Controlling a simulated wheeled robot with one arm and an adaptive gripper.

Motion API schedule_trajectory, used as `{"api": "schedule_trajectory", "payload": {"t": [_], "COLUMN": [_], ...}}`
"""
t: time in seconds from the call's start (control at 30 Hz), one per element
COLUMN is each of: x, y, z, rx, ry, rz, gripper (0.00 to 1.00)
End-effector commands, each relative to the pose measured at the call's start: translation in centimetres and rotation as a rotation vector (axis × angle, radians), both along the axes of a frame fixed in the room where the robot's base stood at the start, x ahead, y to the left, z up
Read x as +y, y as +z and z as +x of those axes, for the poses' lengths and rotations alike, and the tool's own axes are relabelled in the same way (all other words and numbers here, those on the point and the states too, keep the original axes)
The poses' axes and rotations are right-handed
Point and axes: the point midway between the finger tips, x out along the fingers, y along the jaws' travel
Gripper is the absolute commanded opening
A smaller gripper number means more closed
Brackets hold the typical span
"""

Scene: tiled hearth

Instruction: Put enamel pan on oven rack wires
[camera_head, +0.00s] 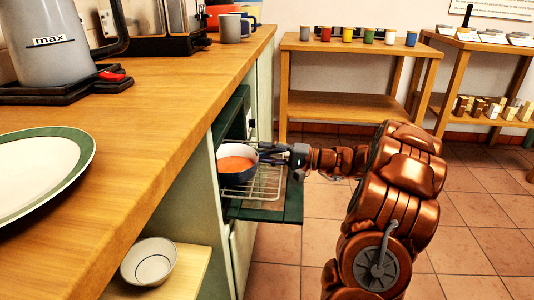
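The enamel pan (224,180), white inside with a dark blue outside and an orange area within, is at the open oven in the middle of the camera_head view. It is at the left part of the oven rack wires (265,187); I cannot tell whether it rests on them or hangs just above. My gripper (262,152) reaches in from the right, its dark fingers at the pan's right rim. The fingertips are small and partly hidden against the pan, so their grip is unclear.
The green oven door (270,213) is folded down under the rack. A wooden counter (150,130) overhangs at left with a plate (40,165) and a grey kettle (45,45). A white bowl (150,262) sits on a low shelf. Tiled floor (480,210) is clear at right.

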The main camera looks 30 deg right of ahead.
Motion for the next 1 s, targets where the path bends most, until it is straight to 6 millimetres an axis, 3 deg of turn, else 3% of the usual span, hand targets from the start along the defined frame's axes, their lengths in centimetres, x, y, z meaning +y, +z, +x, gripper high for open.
{"api": "schedule_trajectory", "payload": {"t": [0.37,1.0], "x": [-0.1,-7.2], "y": [0.4,0.2], "z": [-0.1,-7.9], "rx": [0.000,-0.001], "ry": [-0.001,-0.002], "rz": [0.000,0.000], "gripper": [0.39,0.39]}}
